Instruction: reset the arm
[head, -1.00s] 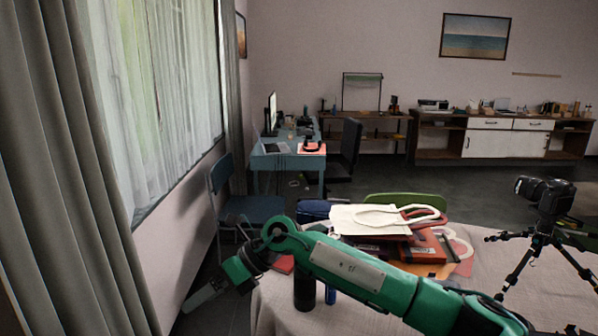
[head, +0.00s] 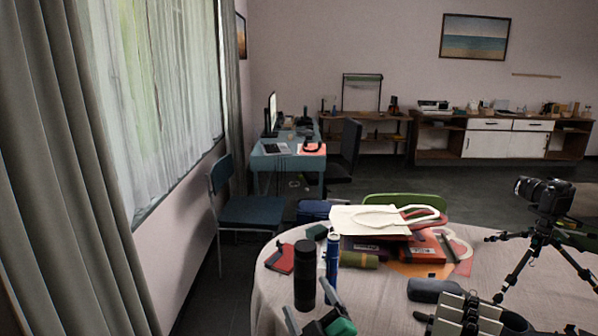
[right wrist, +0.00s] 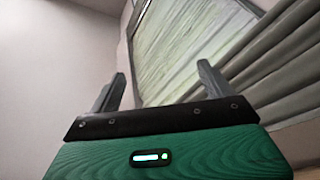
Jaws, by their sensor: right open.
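My right gripper (head: 307,300) is at the bottom of the head view, in front of the near left edge of the round table (head: 272,300). Its two grey fingers are apart, with part of its green body below them. In the right wrist view the gripper (right wrist: 162,80) is open, with nothing between the fingers; wall, window and curtain lie beyond. Most of my right arm is below the head view. My left gripper is not in view.
On the table, a black bottle (head: 304,272) and a blue can (head: 332,258) stand close to the right gripper. A white bag (head: 370,222) lies on a pile of books. A camera on a tripod (head: 545,195) stands at right. A blue chair (head: 250,210) is beyond the table.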

